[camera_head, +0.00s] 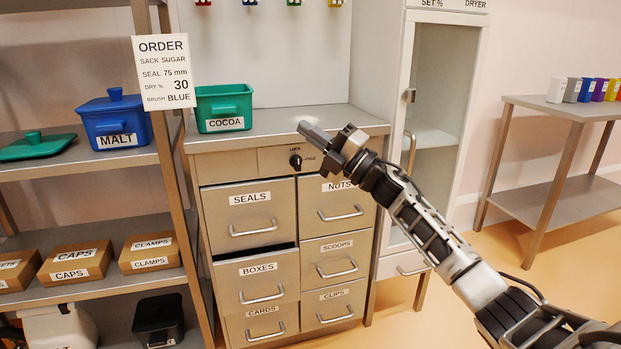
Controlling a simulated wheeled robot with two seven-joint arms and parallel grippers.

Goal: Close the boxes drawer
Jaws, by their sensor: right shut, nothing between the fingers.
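The boxes drawer (256,284) is the middle drawer of the left column in the metal cabinet, labelled BOXES, with a bar handle low on its front. It stands out a little, with a dark gap along its top edge below the seals drawer (248,215). My right gripper (306,131) is shut and empty. It appears in front of the cabinet's upper part near the lock knob, above and to the right of the boxes drawer, apart from its handle. My left gripper is not in view.
The nuts (338,206), scoops (334,260), clips (332,305) and cards (262,325) drawers look shut. A green cocoa bin (224,108) stands on the cabinet top. Shelving (90,295) stands left, a dryer cabinet (435,110) right. Floor (410,325) in front is partly clear.

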